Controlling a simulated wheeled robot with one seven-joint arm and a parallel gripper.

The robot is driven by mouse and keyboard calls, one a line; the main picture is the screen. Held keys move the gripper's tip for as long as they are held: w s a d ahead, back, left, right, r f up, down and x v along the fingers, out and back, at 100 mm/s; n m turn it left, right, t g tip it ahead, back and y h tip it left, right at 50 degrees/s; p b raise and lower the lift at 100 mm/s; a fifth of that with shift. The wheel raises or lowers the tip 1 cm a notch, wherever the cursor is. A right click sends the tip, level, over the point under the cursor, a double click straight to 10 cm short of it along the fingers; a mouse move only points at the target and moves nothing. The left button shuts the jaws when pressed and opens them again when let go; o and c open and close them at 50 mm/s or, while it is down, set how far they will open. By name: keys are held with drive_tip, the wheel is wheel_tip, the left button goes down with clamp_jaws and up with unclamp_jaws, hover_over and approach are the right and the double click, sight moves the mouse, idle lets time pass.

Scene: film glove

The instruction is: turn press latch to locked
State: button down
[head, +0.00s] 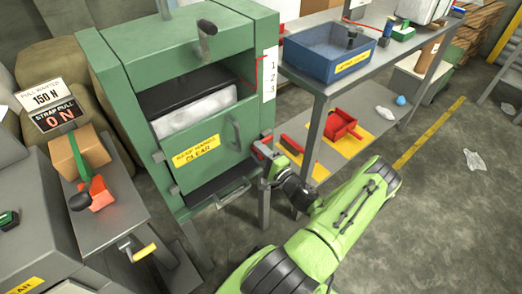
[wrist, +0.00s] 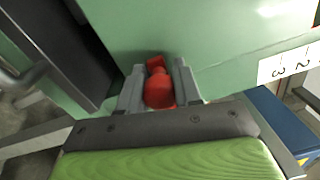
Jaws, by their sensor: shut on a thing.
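The press latch is a red handle (wrist: 159,90) on the right side of the green press (wrist: 190,35). In the wrist view my gripper (wrist: 159,88) has one grey finger on each side of the red latch and is shut on it. In the head view my gripper (head: 268,160) is at the press's right front edge, beside the door, with the red latch (head: 262,148) partly hidden at its fingers. The press door (head: 205,160) carries a yellow label. I cannot read a locked mark on the latch.
A grey shelf table (head: 385,55) with a blue bin (head: 330,52) stands to the right. A side bench (head: 105,215) with a box and a strap tool stands left. The floor at right is mostly clear.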

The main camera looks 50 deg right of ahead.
drive_tip(key=shift+f+n, duration=0.25)
drive_tip(key=shift+n, duration=0.05)
drive_tip(key=c, duration=0.8)
unclamp_jaws()
drive_tip(key=p+v, duration=0.3)
drive_tip(key=v, duration=1.2)
drive_tip(key=shift+s+r, duration=0.15)
drive_tip(key=shift+s, duration=0.25)
